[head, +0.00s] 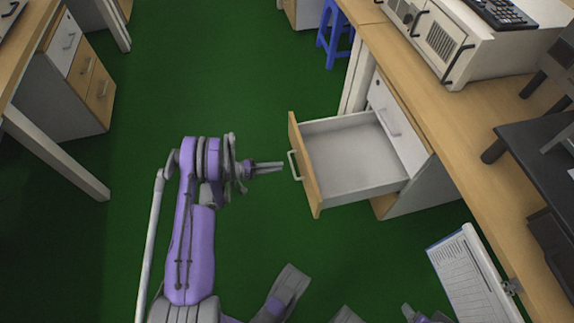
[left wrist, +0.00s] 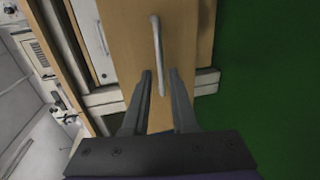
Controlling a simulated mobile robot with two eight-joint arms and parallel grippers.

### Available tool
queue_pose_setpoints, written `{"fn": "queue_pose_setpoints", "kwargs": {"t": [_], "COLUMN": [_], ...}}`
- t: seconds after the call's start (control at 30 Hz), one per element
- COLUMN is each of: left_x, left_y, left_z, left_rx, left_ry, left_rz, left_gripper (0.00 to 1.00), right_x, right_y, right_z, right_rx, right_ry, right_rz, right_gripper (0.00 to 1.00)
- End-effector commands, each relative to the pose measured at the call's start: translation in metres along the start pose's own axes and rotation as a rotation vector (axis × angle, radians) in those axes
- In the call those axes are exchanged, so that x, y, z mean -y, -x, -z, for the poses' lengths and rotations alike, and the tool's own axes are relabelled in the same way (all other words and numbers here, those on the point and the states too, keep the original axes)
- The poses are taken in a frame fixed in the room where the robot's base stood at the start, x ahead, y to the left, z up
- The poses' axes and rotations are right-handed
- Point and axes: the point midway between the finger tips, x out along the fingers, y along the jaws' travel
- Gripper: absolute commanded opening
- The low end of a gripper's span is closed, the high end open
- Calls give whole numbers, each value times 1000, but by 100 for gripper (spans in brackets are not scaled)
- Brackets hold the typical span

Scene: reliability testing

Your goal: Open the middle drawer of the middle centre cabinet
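The cabinet (head: 418,188) under the right-hand bench has a shut white top drawer (head: 380,97). The drawer below it (head: 345,150) is pulled far out; it is white inside and empty. Its wooden front (head: 305,170) carries a pale bar handle (head: 293,165), which also shows in the left wrist view (left wrist: 156,45). My left gripper (head: 282,166) points at the handle, with a small gap in the head view. In the left wrist view its fingers (left wrist: 159,76) are apart, with the handle's lower end seen between them.
The bench top (head: 440,125) runs along the right, bearing a beige instrument (head: 435,45). A clipboard (head: 470,280) is at the lower right. A blue stool (head: 333,35) stands behind. Another drawer cabinet (head: 65,95) is at left. Green floor (head: 225,80) is clear between.

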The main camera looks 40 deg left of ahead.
Motion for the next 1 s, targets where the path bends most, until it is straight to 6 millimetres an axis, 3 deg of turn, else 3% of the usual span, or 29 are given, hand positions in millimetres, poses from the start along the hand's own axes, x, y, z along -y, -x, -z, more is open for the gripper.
{"fn": "queue_pose_setpoints", "kwargs": {"t": [0.1,0.3,1.0], "left_x": [-1,0,-6], "left_y": [22,39,36], "left_z": [1,0,0], "left_rx": [-3,0,7], "left_ry": [0,0,0], "left_rz": [0,0,14], "left_gripper": [25,25,25], "right_x": [0,0,0], "right_y": [5,7,7], "right_z": [1,2,2], "right_rx": [-1,-1,-1], "right_ry": [0,0,0], "right_rz": [0,0,0], "right_gripper": [69,69,69]}}
